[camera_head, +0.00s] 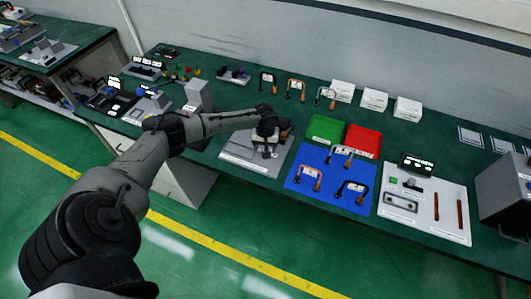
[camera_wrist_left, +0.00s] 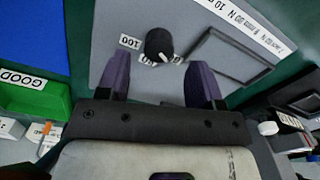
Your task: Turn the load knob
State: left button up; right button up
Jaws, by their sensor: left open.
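The load knob (camera_wrist_left: 158,44) is a small black dial on a light grey panel (camera_wrist_left: 118,20) in the left wrist view. White labels sit beside it, and one reads 100. My left gripper (camera_wrist_left: 164,78) is open, with its two dark purple fingers spread on either side of the knob in the picture. The knob shows between and just beyond the fingertips, and I cannot tell its exact distance from them. In the head view my left gripper (camera_head: 267,138) is over the grey panel (camera_head: 236,152), and the knob is hidden there. My right gripper is not in view.
A blue mat (camera_head: 307,189) with several handled parts lies right of the panel. Behind it are a green tray (camera_head: 325,124) and a red tray (camera_head: 364,136). A white board (camera_head: 428,213) lies farther right. Small devices stand to the left.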

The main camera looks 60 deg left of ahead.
pick_arm(q)
jog(key=shift+f, duration=1.85)
jog(key=c, duration=0.9)
